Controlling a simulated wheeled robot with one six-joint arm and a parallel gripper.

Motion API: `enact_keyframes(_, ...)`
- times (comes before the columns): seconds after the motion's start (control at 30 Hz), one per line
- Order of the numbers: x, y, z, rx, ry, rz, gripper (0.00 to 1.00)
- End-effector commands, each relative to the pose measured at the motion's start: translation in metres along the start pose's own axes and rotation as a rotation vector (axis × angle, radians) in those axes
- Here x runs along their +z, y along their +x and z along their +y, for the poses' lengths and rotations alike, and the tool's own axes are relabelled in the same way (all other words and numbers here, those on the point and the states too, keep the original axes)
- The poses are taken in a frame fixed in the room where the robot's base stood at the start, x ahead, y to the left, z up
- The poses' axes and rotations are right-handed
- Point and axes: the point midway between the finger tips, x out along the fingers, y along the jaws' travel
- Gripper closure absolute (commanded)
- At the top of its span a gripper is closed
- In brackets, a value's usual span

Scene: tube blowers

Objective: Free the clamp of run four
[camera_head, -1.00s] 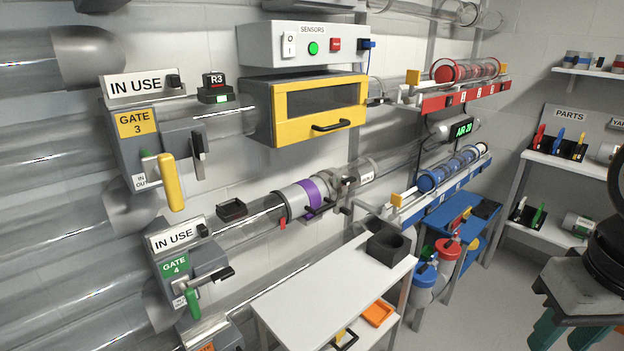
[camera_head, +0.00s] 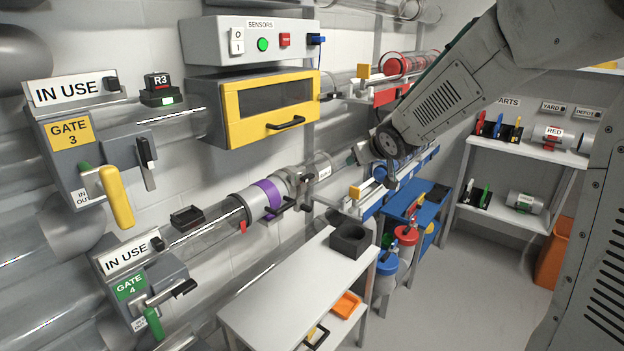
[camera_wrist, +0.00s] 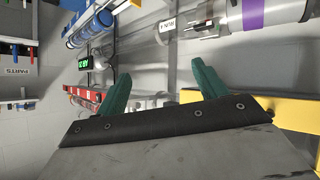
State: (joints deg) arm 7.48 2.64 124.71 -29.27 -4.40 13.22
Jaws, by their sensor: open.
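The run with GATE 4 (camera_head: 131,287) is a clear tube with a grey collar and purple band (camera_head: 264,197). The grey clamp (camera_head: 289,184) sits around the tube just right of the band, with a dark lever (camera_head: 282,207) below it. Whether its lever is latched is too small to tell. The purple band (camera_wrist: 240,14) also shows at the top of the wrist view, beside a small run label (camera_wrist: 167,25). My gripper (camera_wrist: 158,82) has its two green fingers apart, with nothing between them. It is apart from the clamp; in the head view my arm largely hides it.
A yellow-framed box (camera_head: 271,108) with a handle hangs above the run. Blue and red canisters (camera_head: 386,267) and a parts shelf (camera_head: 525,154) are to the right.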

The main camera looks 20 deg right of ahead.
Motion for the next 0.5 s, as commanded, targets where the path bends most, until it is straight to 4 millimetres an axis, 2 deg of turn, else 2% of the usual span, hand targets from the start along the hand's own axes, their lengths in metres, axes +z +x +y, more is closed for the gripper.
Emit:
enact_keyframes(0.03,-0.003,0.032,0.0,-0.027,-0.008,0.055,0.29)
enact_keyframes(0.2,-0.013,0.111,-0.016,-0.183,-0.036,0.279,0.29)
enact_keyframes(0.33,-0.002,0.155,-0.035,-0.335,-0.031,0.427,0.29)
enact_keyframes(0.4,0.007,0.171,-0.044,-0.413,-0.019,0.492,0.29)
enact_keyframes(0.5,0.021,0.184,-0.055,-0.508,0.0,0.563,0.29)
